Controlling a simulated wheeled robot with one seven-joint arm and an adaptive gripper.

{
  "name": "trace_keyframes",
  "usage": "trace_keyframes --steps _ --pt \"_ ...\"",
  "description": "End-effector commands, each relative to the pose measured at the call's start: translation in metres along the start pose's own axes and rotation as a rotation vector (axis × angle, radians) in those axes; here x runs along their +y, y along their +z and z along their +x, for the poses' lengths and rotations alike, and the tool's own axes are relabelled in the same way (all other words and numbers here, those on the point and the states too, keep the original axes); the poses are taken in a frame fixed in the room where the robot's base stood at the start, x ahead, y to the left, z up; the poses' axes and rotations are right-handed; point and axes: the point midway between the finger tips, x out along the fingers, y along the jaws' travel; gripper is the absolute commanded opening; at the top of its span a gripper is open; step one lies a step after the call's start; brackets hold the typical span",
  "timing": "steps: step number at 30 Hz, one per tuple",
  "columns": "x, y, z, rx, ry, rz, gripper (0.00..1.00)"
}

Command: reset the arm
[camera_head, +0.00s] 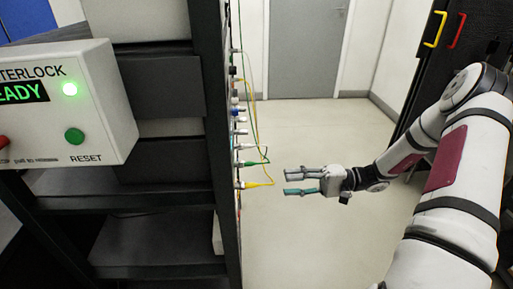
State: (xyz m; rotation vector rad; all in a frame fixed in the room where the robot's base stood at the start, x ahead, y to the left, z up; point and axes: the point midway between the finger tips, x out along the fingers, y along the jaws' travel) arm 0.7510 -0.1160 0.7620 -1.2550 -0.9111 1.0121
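My gripper (303,182) is in the middle of the head view, at the end of my white arm. Its two teal-grey fingers are spread apart with nothing between them. They point left toward the side of the dark rack (218,150) and stand apart from it. A yellow cable end (258,184) at the rack's side lies a short way left of the fingertips.
Several plugs and green and yellow cables (256,115) stick out of the rack's side. An interlock box (95,110) with a lit green light, "READY" display and green RESET button (74,136) is at left. Floor (320,125) behind my gripper is clear. A dark cabinet (460,50) stands at right.

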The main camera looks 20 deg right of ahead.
Motion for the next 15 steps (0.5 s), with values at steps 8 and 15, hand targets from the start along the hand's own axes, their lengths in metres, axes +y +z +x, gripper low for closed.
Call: trace_keyframes --steps 8,15 --pt "-0.011 0.009 0.01 -0.057 0.063 0.009 0.39" --pt "-0.05 0.055 0.043 -0.255 0.337 0.049 0.39"
